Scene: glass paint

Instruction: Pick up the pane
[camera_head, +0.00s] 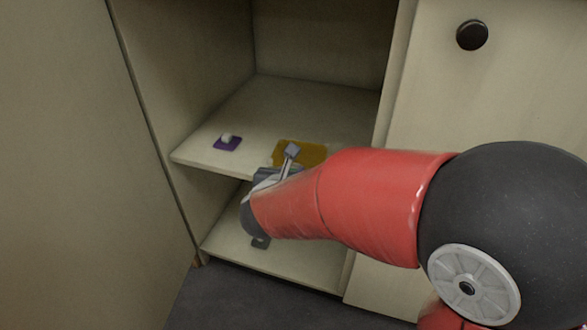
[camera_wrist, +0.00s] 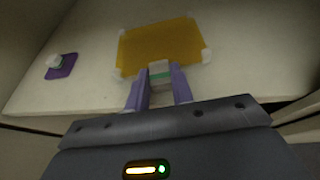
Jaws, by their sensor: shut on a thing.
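The pane (camera_head: 313,153) is a flat amber-yellow sheet lying on the upper shelf board. In the wrist view the pane (camera_wrist: 160,45) has small whitish pieces at its corners. My gripper (camera_head: 291,152) reaches in at its near edge. In the wrist view my gripper (camera_wrist: 160,82) has its two purple fingers shut on a small grey block (camera_wrist: 160,67) with a green band. This block overlaps the pane's near edge in the picture. I cannot tell whether it touches the pane or is joined to it. The arm and hand hide part of the near edge in the head view.
A purple square (camera_head: 228,143) with a small white object (camera_head: 227,137) on it lies left of the pane. It also shows in the wrist view (camera_wrist: 62,68). Cabinet walls close in the shelf on the left and right. The shelf behind the pane is clear.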

